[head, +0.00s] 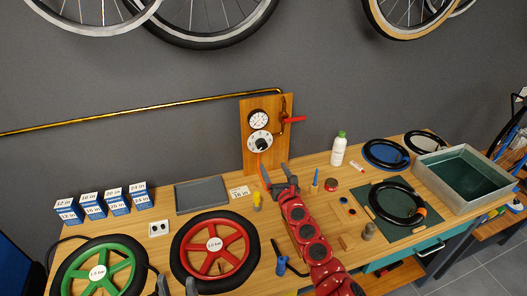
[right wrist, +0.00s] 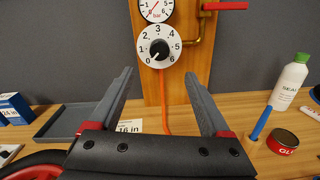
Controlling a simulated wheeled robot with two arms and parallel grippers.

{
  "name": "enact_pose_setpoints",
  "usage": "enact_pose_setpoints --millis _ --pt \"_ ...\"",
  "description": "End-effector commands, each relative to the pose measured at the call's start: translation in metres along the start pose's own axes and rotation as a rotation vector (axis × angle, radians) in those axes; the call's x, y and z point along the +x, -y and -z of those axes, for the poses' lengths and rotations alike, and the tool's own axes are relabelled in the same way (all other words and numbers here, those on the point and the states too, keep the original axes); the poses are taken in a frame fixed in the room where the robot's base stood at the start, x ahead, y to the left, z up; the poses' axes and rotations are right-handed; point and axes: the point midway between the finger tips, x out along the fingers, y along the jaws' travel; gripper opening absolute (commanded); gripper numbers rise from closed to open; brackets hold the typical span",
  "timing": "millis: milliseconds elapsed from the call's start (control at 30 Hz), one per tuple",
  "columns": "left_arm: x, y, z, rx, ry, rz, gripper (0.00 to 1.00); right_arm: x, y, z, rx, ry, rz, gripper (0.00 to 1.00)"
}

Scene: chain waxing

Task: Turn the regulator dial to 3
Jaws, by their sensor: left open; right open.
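The regulator dial (head: 259,142) is a white disc with a black knob, on a wooden panel (head: 250,105) at the wall. In the right wrist view the dial (right wrist: 159,49) carries numbers from 0 to 6, and its knob appears to point to the lower left, near 0. A pressure gauge (right wrist: 156,8) sits above it, partly cut off. My right gripper (head: 275,171) is open and empty, below and in front of the dial, with its fingers (right wrist: 159,79) apart and not touching it. My left gripper (head: 177,284) shows only its fingertips at the bottom edge, open.
A red lever (head: 295,119) and copper pipe are right of the gauge. An orange hose (right wrist: 164,100) hangs below the dial. A grey tray (head: 201,195), red wheel (head: 252,243), white bottle (head: 339,148) and glue tin (head: 331,184) stand on the bench.

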Motion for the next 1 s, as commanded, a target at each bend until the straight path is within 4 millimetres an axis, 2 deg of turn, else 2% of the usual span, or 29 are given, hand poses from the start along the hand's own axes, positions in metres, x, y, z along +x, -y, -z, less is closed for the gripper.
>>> enact_pose_setpoints --millis 567,1000 --pt "-0.033 -0.002 -0.005 0.000 0.000 0.000 0.50 0.066 0.002 0.002 0.005 0.002 0.002 0.81" --pt "-0.071 -0.004 -0.012 0.000 0.000 0.000 0.50 0.112 0.002 0.005 0.006 -0.001 0.004 0.81"
